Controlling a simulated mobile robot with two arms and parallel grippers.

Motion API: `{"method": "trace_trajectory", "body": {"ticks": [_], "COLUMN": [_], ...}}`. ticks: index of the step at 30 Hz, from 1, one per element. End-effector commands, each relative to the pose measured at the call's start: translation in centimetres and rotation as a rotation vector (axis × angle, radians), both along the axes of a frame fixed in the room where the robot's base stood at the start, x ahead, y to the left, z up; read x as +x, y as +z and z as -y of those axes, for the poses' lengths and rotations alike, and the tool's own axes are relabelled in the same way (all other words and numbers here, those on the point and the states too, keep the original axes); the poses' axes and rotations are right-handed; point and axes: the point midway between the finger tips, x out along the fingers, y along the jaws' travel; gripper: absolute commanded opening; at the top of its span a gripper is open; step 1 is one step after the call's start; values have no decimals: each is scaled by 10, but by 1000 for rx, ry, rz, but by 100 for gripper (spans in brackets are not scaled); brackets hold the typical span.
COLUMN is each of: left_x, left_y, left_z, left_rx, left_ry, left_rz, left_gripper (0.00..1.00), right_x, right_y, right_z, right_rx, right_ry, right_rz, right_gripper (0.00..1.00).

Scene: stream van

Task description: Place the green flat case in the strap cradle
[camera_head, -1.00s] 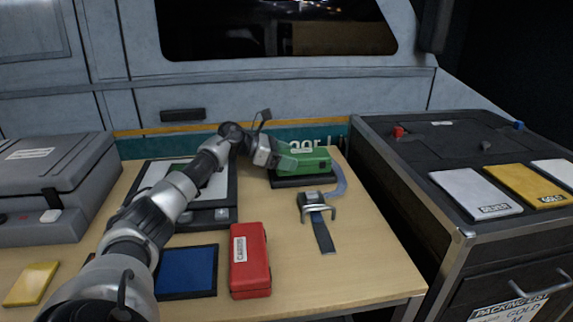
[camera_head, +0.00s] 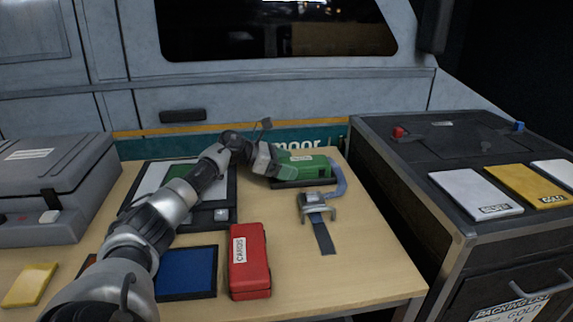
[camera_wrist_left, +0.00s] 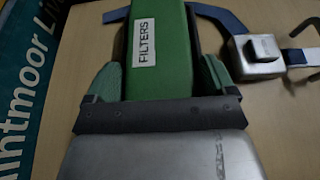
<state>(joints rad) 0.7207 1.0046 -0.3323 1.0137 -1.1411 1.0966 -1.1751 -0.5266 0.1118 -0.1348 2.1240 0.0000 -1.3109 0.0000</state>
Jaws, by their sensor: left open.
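The green flat case (camera_head: 312,164), labelled FILTERS in the left wrist view (camera_wrist_left: 175,35), lies flat at the back of the table. It rests on the dark cradle base (camera_head: 300,183), with the blue strap (camera_head: 339,180) and metal buckle (camera_head: 316,203) at its right. The strap and buckle (camera_wrist_left: 255,55) also show in the left wrist view. My left gripper (camera_head: 281,168) is open at the case's near left end. In the left wrist view its green fingers (camera_wrist_left: 160,78) stand on either side of the case. Contact cannot be told. The case's underside is hidden.
A red CARDS case (camera_head: 250,262), a blue panel (camera_head: 188,272) and a yellow card (camera_head: 30,285) lie nearer. A scale-like tray (camera_head: 222,216) sits under my left arm. A grey case (camera_head: 50,180) stands left, a black cabinet (camera_head: 400,170) right. The table's right front is clear.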

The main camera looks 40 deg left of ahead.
Motion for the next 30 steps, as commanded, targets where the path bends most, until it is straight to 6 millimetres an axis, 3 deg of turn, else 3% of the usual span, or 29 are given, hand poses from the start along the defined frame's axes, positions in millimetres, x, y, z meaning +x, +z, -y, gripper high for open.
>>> {"method": "trace_trajectory", "body": {"ticks": [6,15,21,30], "left_x": [-33,-74,-85,-86], "left_y": [18,40,47,48], "left_z": [-28,-60,-69,-69], "left_rx": [4,2,0,-1], "left_ry": [4,2,1,0], "left_rz": [-1,-1,0,2], "left_gripper": [98,98,98,98], "right_x": [-3,0,-1,-4], "right_y": [-8,6,13,14], "right_z": [0,-1,0,1], "right_rx": [-3,0,0,-1], "right_ry": [0,1,-1,-1], "right_rz": [-17,0,0,-2], "right_gripper": [98,98,98,98]}}
